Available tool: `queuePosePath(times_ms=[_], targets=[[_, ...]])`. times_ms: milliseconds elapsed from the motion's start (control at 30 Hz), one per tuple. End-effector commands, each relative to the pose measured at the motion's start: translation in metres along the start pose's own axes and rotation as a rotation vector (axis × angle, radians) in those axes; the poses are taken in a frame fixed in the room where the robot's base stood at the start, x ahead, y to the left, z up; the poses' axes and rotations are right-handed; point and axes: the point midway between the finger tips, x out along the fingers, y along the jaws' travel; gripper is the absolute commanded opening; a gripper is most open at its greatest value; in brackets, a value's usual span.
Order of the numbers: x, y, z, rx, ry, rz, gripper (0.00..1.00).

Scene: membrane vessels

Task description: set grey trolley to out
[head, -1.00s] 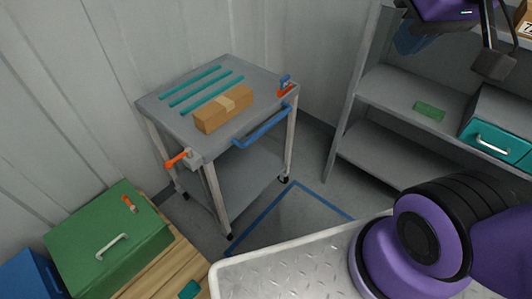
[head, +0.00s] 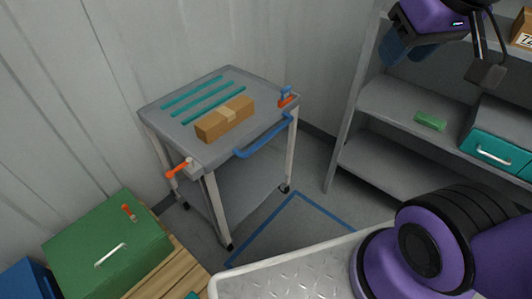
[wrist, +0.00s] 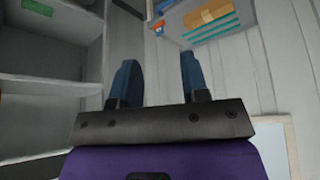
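The grey trolley (head: 190,146) stands against the ribbed wall in the head view, with a blue handle bar (head: 263,138) on its near right side. A cardboard box (head: 225,119) lies on its top beside teal strips. An orange lever (head: 179,169) sits at the front left corner, and a red and blue part (head: 286,97) at the right corner. A blue outline (head: 297,193) marks the floor right of the trolley. My gripper is at the upper right in the head view. In the wrist view its two blue fingers (wrist: 158,82) are apart and empty, with part of the trolley top beyond.
A grey shelf unit (head: 400,110) stands at the right, holding a green block (head: 430,121) and a teal drawer box (head: 497,150). A green case (head: 108,246) sits on a wooden surface at the lower left. The outlined floor is clear.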

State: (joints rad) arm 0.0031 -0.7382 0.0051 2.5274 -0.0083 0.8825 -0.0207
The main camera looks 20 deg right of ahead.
Motion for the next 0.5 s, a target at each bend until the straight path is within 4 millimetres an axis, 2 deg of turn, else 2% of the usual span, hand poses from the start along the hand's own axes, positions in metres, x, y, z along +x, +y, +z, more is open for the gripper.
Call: queuePosePath(times_ms=[267, 500], targets=[[0.047, 0.015, -0.068, -0.238, 0.046, 0.079, 0.48], [0.105, 0.028, -0.127, -0.504, 0.094, 0.133, 0.48]])
